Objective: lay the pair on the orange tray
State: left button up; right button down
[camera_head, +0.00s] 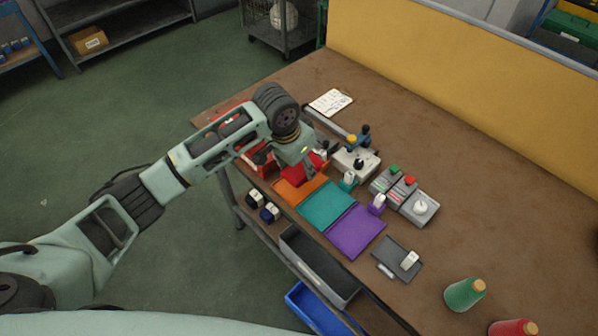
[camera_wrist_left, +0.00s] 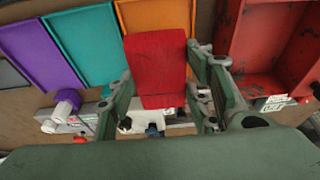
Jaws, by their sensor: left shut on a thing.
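My left gripper (camera_head: 306,170) is shut on a red folded piece, which looks like the pair of socks (camera_wrist_left: 159,66). In the left wrist view the red pair lies between the two fingers (camera_wrist_left: 165,100). In the head view the red pair (camera_head: 297,171) shows under the gripper, over the far end of the orange tray (camera_head: 292,193). The orange tray (camera_wrist_left: 150,14) also shows in the left wrist view, partly behind the red pair. I cannot tell whether the pair touches the tray. My right gripper is not in view.
A teal tray (camera_head: 325,204) and a purple tray (camera_head: 355,232) lie beside the orange one. A red bin (camera_wrist_left: 280,45) stands on the orange tray's other side. A grey device (camera_head: 355,161) and small button boxes (camera_head: 386,180) stand behind. Green (camera_head: 465,294) and red (camera_head: 512,328) cones stand near right.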

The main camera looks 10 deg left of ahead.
aim_at(297, 168)
pick_arm(q)
jog(key=shift+w+a+f, duration=0.1)
jog(key=shift+a+f, duration=0.1)
jog(key=shift+f, duration=0.1)
notch_tip(297, 168, down, 3)
jog(key=shift+r+p, duration=0.2)
jog(key=shift+p, duration=0.1)
jog(key=shift+f, duration=0.55)
jog(key=o, duration=0.9)
jog(key=shift+f, duration=0.15)
jog(key=shift+c, duration=0.2)
jog(key=shift+o, duration=1.4)
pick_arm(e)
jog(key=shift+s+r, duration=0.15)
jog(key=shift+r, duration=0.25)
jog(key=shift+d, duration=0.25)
